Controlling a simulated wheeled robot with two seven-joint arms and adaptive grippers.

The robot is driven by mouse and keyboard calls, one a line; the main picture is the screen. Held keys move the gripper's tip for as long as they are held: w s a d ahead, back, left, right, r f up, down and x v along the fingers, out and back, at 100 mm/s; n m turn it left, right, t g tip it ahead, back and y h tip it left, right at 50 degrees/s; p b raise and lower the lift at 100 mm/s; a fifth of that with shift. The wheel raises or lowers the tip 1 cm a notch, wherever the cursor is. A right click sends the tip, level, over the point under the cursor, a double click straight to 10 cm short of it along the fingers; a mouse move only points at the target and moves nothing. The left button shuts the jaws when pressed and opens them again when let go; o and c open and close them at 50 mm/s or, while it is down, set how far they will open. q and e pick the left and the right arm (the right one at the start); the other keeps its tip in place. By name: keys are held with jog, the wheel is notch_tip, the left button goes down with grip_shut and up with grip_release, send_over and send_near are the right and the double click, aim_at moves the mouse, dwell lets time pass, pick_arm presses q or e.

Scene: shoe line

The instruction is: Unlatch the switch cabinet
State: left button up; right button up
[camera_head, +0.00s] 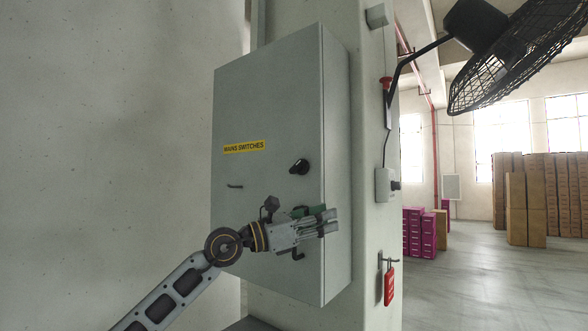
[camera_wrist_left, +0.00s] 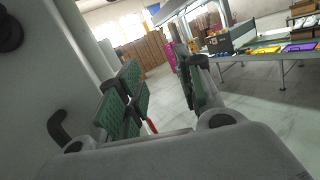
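The grey switch cabinet (camera_head: 262,105) with a yellow "MAINS SWITCHES" label (camera_head: 244,147) is mounted on a pillar, its door closed. A black round knob (camera_head: 299,167) sits on the door's right side. My left gripper (camera_head: 332,221) is in front of the lower right of the door, below the knob, fingers pointing right. In the left wrist view its green-padded fingers (camera_wrist_left: 160,72) are apart and empty; a knob (camera_wrist_left: 10,30) and a dark hook (camera_wrist_left: 62,130) lie to the left. My right gripper is out of view.
A red padlock-like tag (camera_head: 389,286) hangs on the pillar's side, below a small grey switch box (camera_head: 386,185). A black fan (camera_head: 515,60) juts out at the upper right. Purple crates (camera_head: 418,232) and brown boxes (camera_head: 530,200) stand farther back, with open floor between.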

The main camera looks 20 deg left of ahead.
aim_at(294, 167)
pick_arm(q)
jog(key=s+a+r+m+t+y, duration=0.1)
jog(key=s+a+r+t+y, duration=0.1)
jog(key=a+r+y, duration=0.3)
jog(key=s+a+r+m+t+y, duration=0.1)
jog(key=a+r+t+y, duration=0.1)
jog(key=a+r+y, duration=0.3)
jog(key=a+r, duration=0.2)
jog(key=a, duration=0.2)
jog(key=shift+s+r+t, duration=0.3)
jog(key=shift+s+t, duration=0.05)
jog(key=shift+t, duration=0.05)
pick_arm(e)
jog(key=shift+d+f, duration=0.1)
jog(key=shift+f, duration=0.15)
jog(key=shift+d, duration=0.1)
